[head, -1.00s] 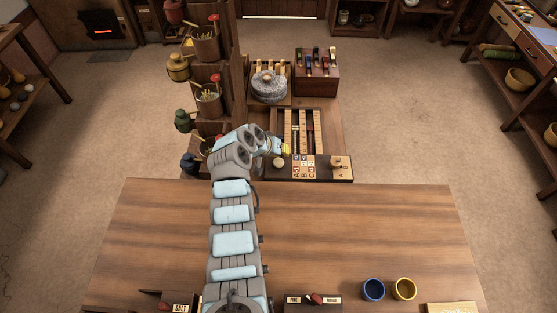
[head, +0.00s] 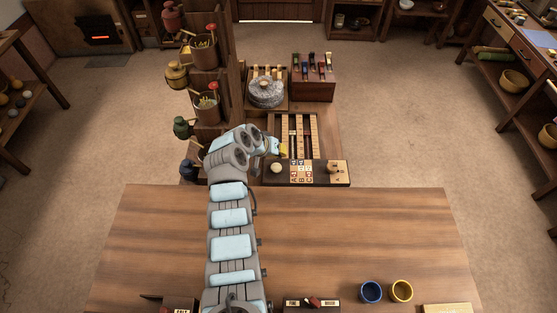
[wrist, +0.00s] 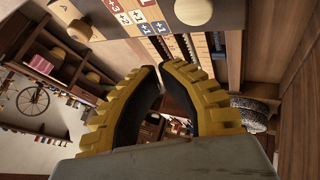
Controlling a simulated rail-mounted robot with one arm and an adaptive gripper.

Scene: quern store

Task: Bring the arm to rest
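My arm reaches forward over the wooden table (head: 350,235) and bends right at its far end. My gripper (head: 284,148) is small in the head view, a yellow tip just left of the slotted board (head: 302,130) and above the dark panel with lettered tiles (head: 318,172). In the wrist view, the yellow ribbed fingers of my gripper (wrist: 160,68) lean together with their tips almost meeting. I see nothing held between them. The panel with tiles also shows at the top of the wrist view (wrist: 175,14).
A tall wooden rack (head: 229,60) with pots and jars stands close left of my arm's end. A round stone quern (head: 266,90) and a red-brown box (head: 314,80) stand behind the board. Blue (head: 371,292) and yellow (head: 402,290) cups stand at the table's front right.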

